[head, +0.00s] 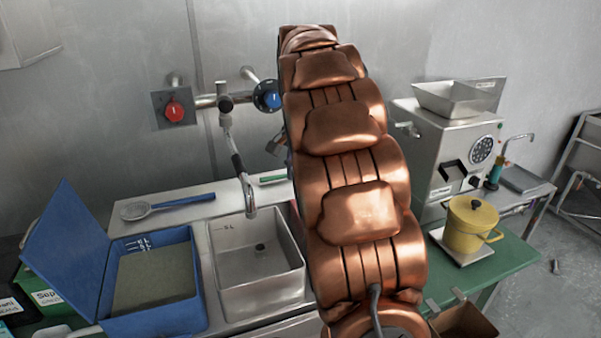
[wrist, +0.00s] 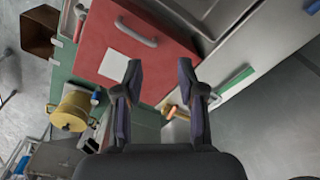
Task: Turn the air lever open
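I cannot make out the air lever for certain in either view. In the wrist view a small brass and orange fitting (wrist: 175,110) shows between my fingers, beside the right one; I cannot tell whether it is the lever. My gripper (wrist: 160,75) is open, its two dark fingers apart with nothing held between them. A red box (wrist: 135,45) with a grey handle and a white label lies beyond the fingertips. In the head view my copper arm hides the gripper and the middle of the bench.
A red knob (head: 174,111) and a blue knob (head: 268,96) sit on the wall pipes above the sink (head: 262,292). A blue case (head: 150,318) stands open at left. A steel machine (head: 440,150) and a yellow pot (head: 468,226) stand at right.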

